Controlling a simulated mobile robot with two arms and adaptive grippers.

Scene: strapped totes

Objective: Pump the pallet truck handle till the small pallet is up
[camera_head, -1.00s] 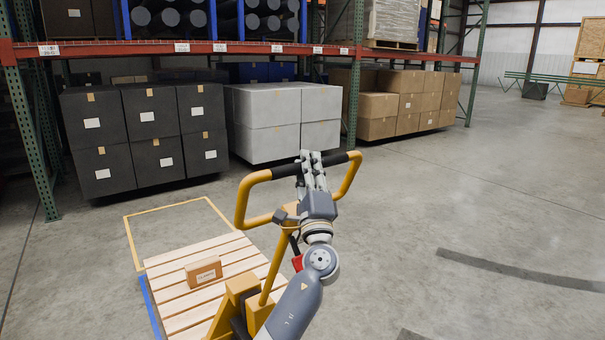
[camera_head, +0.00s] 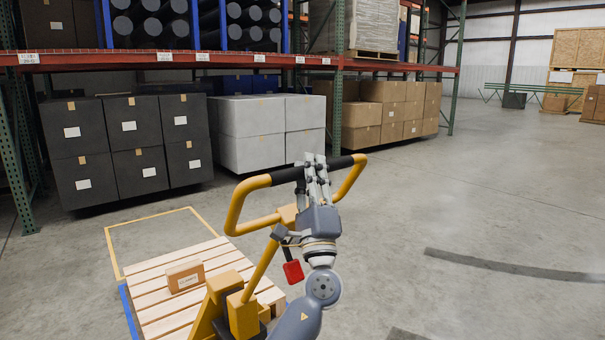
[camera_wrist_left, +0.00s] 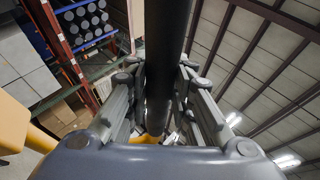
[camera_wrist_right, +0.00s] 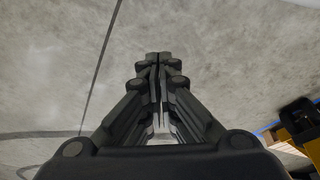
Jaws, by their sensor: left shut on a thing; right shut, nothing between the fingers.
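The yellow pallet truck handle (camera_head: 236,212) is a loop with a black grip bar across its top. My left gripper (camera_head: 314,168) is shut on the black grip bar, which also runs between the fingers in the left wrist view (camera_wrist_left: 165,60). The handle leans over the truck's yellow body (camera_head: 243,315). The small wooden pallet (camera_head: 155,283) sits low at the left; its height above the floor cannot be told. A small brown box (camera_head: 185,276) rests on it. My right gripper (camera_wrist_right: 160,60) is shut and empty above the concrete floor.
A yellow outline (camera_head: 150,217) and a blue line (camera_head: 128,310) mark the floor around the pallet. Black boxes (camera_head: 127,150), grey boxes (camera_head: 265,133) and brown cartons (camera_head: 385,110) stand under the rack at the back. The floor at right is open.

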